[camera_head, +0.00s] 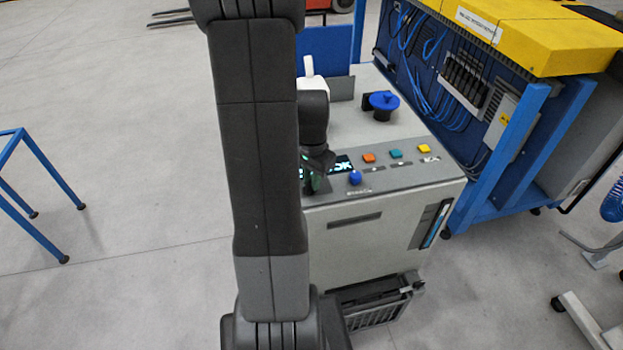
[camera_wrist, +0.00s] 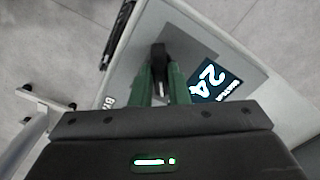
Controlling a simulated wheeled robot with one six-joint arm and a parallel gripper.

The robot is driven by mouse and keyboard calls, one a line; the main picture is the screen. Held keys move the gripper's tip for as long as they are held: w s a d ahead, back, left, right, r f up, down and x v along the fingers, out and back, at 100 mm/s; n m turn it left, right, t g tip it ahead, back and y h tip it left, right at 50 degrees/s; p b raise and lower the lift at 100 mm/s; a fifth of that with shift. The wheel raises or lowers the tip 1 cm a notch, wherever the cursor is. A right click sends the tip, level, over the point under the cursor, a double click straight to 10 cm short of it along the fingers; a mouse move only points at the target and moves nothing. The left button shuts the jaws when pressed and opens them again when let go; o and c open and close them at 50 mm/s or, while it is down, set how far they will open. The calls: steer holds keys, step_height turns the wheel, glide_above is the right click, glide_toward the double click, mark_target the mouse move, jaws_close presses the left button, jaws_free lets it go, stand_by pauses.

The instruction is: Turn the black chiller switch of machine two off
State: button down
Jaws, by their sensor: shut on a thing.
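The black chiller switch (camera_wrist: 158,53) shows between the green fingertips of my gripper (camera_wrist: 160,82) in the wrist view. My gripper is shut on it, and only the top of the switch shows. The switch stands on the grey panel of a chiller (camera_wrist: 135,72), beside a dark display (camera_wrist: 213,78) that reads 24. In the head view my gripper (camera_head: 315,183) is at the left end of the chiller's sloped panel (camera_head: 400,175). My arm hides that end and the switch cannot be made out there.
The panel has a blue knob (camera_head: 355,178) close to my gripper, then orange (camera_head: 369,158), teal (camera_head: 396,152) and yellow (camera_head: 424,148) buttons. A blue-capped filler (camera_head: 383,104) stands on top. A blue-framed machine with yellow covers (camera_head: 515,28) stands at right.

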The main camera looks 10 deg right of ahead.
steer(key=n+b, duration=0.1)
steer(key=n, duration=0.4)
steer(key=shift+n+b, duration=0.3)
steer(key=shift+n, duration=0.1)
steer(key=n+b, duration=0.1)
steer(key=n, duration=0.3)
steer(key=shift+n, duration=0.4)
steer(key=c, duration=1.4)
jaws_free()
steer(key=shift+r, duration=0.1)
step_height(320, 180, up, 14)
steer(key=shift+f, duration=0.2)
